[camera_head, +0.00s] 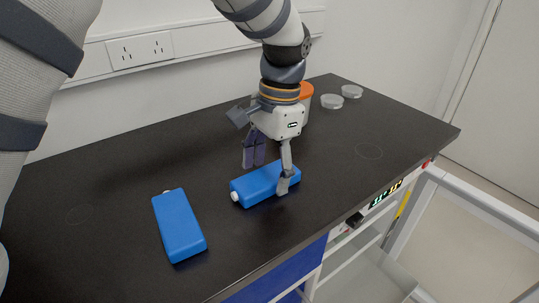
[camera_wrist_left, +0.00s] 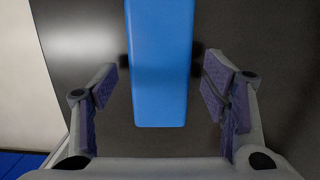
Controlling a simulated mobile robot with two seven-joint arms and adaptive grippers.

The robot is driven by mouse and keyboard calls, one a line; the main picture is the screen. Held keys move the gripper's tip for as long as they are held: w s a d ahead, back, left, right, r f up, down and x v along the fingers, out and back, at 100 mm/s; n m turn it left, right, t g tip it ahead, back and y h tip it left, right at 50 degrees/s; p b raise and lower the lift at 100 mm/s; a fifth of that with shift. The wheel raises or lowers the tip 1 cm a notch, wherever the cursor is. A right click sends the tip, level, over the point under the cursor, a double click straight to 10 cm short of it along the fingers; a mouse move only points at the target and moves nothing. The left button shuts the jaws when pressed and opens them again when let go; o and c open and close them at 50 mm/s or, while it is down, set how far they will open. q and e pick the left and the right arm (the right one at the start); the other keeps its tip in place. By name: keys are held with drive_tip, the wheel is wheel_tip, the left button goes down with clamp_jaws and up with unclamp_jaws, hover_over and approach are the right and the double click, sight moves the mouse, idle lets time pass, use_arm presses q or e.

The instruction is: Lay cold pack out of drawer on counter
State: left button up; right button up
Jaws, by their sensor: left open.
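Two blue cold packs with white caps lie flat on the black counter (camera_head: 110,165). One cold pack (camera_head: 179,226) lies at the left front, clear of the gripper. The other cold pack (camera_head: 262,184) lies near the middle, under my left gripper (camera_head: 270,177). In the left wrist view this cold pack (camera_wrist_left: 160,65) lies between the two spread fingers, with a gap on each side. My left gripper is open and points down, one finger on each side of the pack. The blue drawer (camera_head: 290,272) shows below the counter's front edge; its inside is hidden. My right gripper is not in view.
A container with an orange lid (camera_head: 306,90) stands behind my left gripper. Two clear round dishes (camera_head: 332,101) (camera_head: 352,91) lie at the back right. A wall socket strip (camera_head: 140,50) runs behind. The counter's right part is clear.

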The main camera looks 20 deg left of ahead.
sight(275, 172)
use_arm(q)
wheel_tip(275, 172, up, 11)
drive_tip(key=w, duration=0.1)
drive_tip(key=shift+w+d+r, duration=0.2)
drive_tip(key=shift+d, duration=0.25)
